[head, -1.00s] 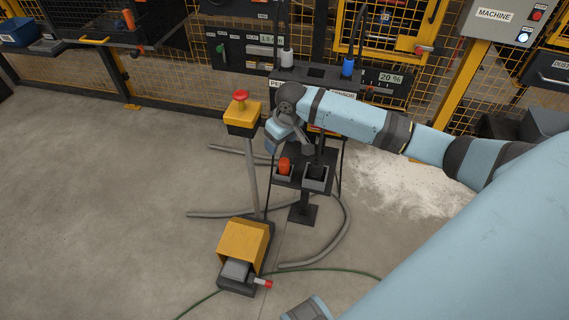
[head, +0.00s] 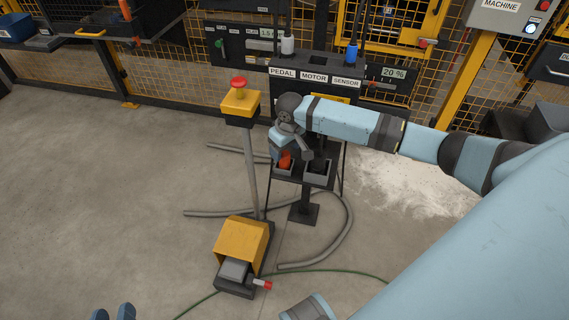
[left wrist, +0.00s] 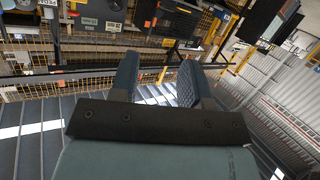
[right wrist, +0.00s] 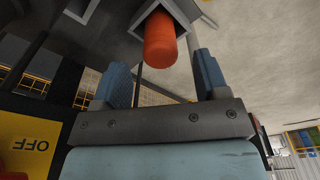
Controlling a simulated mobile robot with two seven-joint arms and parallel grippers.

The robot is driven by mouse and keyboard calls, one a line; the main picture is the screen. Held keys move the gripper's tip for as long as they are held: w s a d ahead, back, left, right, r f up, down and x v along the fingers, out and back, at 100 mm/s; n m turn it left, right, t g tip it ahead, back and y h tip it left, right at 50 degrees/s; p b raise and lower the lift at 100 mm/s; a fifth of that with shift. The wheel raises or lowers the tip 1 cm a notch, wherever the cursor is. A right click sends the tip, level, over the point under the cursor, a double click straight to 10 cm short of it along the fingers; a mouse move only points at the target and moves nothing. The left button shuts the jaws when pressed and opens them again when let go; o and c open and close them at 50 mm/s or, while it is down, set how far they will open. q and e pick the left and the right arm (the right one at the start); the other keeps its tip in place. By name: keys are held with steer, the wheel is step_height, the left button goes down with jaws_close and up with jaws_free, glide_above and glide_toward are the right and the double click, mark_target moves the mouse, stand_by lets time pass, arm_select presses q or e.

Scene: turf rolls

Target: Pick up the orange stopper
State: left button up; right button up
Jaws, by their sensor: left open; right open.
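The orange stopper (head: 285,162) stands in the left one of two small grey square holders (head: 284,174) on a black stand, partly covered by my right gripper in the head view. In the right wrist view the stopper (right wrist: 160,42) shows as a rounded orange cylinder in line with the gap between the fingers. My right gripper (right wrist: 160,62) is open, with one finger to each side of that line. I cannot tell whether the fingertips reach past its end. My left gripper (head: 112,313) is open and empty at the bottom left, far from the stand.
The second holder (head: 318,176) is beside the first. A yellow post box with a red button (head: 240,104) and a yellow foot pedal (head: 241,243) stand left of the stand. A labelled panel (head: 315,79) is behind. Grey hoses and a green cable lie on the floor.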

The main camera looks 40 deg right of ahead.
mark_target(285, 154)
step_height(285, 154, down, 3)
steer(key=shift+w+r+b, duration=0.1)
steer(key=shift+b, duration=0.2)
arm_select(q)
steer(key=shift+w+d+r+t+h, duration=0.15)
steer(key=shift+d+r+t+h, duration=0.15)
steer(key=shift+r, duration=0.25)
steer(key=shift+w+d+r+t+h, duration=0.1)
steer(key=shift+d+r+t+h, duration=0.15)
steer(key=shift+r, duration=0.25)
arm_select(e)
steer(key=c, duration=1)
